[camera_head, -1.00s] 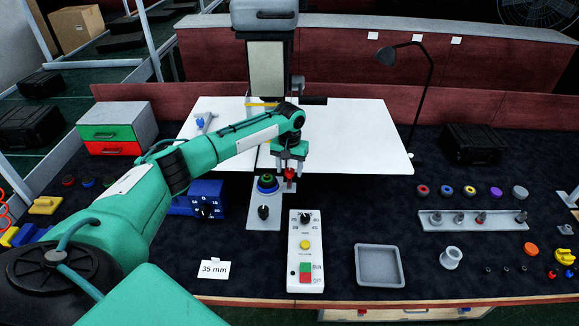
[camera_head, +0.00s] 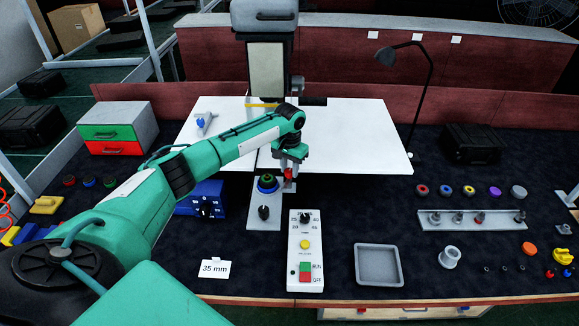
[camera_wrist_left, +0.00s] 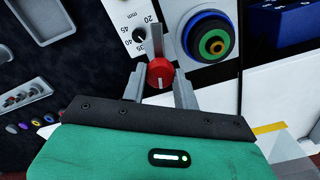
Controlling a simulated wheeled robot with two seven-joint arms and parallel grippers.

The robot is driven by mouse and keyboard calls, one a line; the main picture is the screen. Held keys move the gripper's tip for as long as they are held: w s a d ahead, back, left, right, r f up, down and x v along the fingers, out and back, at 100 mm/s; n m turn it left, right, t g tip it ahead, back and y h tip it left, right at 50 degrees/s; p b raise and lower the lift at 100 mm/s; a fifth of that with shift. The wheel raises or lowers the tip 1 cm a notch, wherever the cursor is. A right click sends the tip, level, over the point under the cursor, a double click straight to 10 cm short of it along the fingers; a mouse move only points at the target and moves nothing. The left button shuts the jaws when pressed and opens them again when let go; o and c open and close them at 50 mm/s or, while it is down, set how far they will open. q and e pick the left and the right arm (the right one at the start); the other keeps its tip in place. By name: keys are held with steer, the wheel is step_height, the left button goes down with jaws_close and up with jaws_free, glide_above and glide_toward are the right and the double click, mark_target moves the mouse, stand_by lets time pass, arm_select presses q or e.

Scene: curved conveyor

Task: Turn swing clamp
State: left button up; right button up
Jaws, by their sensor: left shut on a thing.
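The swing clamp shows in the left wrist view as a round red knob (camera_wrist_left: 159,72) with a grey bar (camera_wrist_left: 157,40) extending from it toward the top of the picture. In the head view the red knob (camera_head: 289,174) is small and partly hidden by my gripper, beside the ringed stack on the grey plate. My left gripper (camera_head: 287,166) comes down over the knob from above. In the wrist view its two grey fingers (camera_wrist_left: 159,88) stand on either side of the knob, shut on it. My right gripper is out of view.
A stack of blue, green and dark rings (camera_head: 267,182) stands close left of the knob. A white control panel (camera_head: 306,262) is in front, and a blue dial box (camera_head: 205,199) is left. A grey tray (camera_head: 379,250) lies right. The white table (camera_head: 360,135) is mostly clear.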

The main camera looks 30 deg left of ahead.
arm_select(q)
steer(key=m, duration=0.3)
steer(key=shift+p, duration=0.3)
steer(key=m, duration=0.9)
steer(key=shift+r+m, duration=0.1)
steer(key=shift+m, duration=1.3)
steer(key=o, duration=1)
